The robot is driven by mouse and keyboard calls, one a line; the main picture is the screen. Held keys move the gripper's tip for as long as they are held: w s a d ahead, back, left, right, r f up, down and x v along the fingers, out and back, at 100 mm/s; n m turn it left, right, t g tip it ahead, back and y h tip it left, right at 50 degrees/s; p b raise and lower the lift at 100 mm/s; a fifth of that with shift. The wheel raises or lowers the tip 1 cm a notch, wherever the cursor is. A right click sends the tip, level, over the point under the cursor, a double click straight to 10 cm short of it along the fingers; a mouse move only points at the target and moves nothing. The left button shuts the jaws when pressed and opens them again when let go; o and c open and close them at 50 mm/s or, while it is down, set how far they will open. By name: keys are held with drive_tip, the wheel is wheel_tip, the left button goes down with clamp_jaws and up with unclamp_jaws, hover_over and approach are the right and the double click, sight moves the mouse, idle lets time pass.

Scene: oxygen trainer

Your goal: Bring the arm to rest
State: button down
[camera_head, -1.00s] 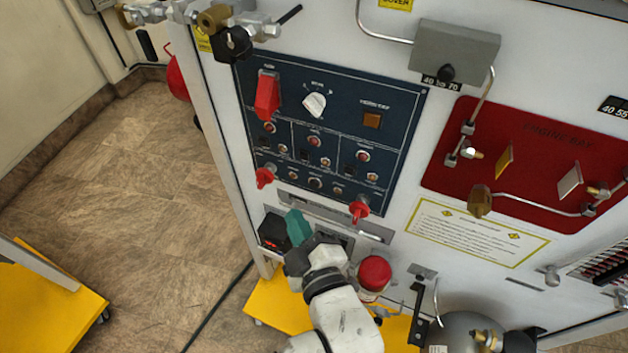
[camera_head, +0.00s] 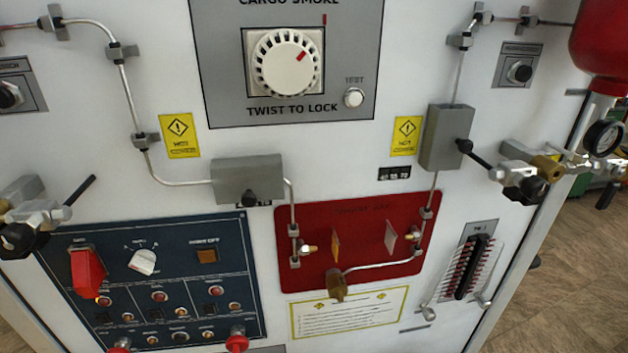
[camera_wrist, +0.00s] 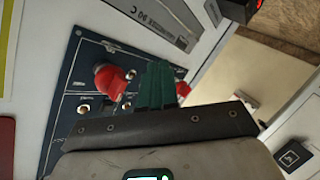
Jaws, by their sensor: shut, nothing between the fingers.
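My gripper (camera_wrist: 158,86) shows in the wrist view as a pair of green fingers pressed together, with nothing between them. In the head view my arm and gripper are out of the picture. The same blue panel (camera_head: 215,285) shows there at the lower left, with a red guarded switch (camera_head: 87,272) and a white knob (camera_head: 142,261).
The white trainer wall (camera_head: 350,180) fills the head view. Grey boxes (camera_head: 248,178), thin pipes and valve handles (camera_head: 524,182) stick out from it. A red bay panel (camera_head: 365,220) sits in the middle. Open floor (camera_head: 560,270) shows at the right.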

drive_tip(key=s+d+f+m+g+h, duration=0.1)
drive_tip(key=d+f+m+h, duration=0.2)
drive_tip(key=d, duration=0.6)
drive_tip(key=s+d+f+m+g+h, duration=0.1)
drive_tip(key=d+f+m+h, duration=0.25)
drive_tip(key=d, duration=0.55)
drive_tip(key=s+d+f+m+h, duration=0.15)
drive_tip(key=d+f+m, duration=0.25)
drive_tip(key=d, duration=0.6)
drive_tip(key=s+d+f+m+g+h, duration=0.1)
drive_tip(key=s+d+m+g+h, duration=0.3)
drive_tip(key=s+d, duration=1)
drive_tip(key=s+m+g, duration=0.1)
drive_tip(key=m+g, duration=0.1)
drive_tip(key=m, duration=0.2)
drive_tip(key=shift+s+f+m, duration=0.25)
drive_tip(key=shift+f+m, duration=0.1)
idle(1.1)
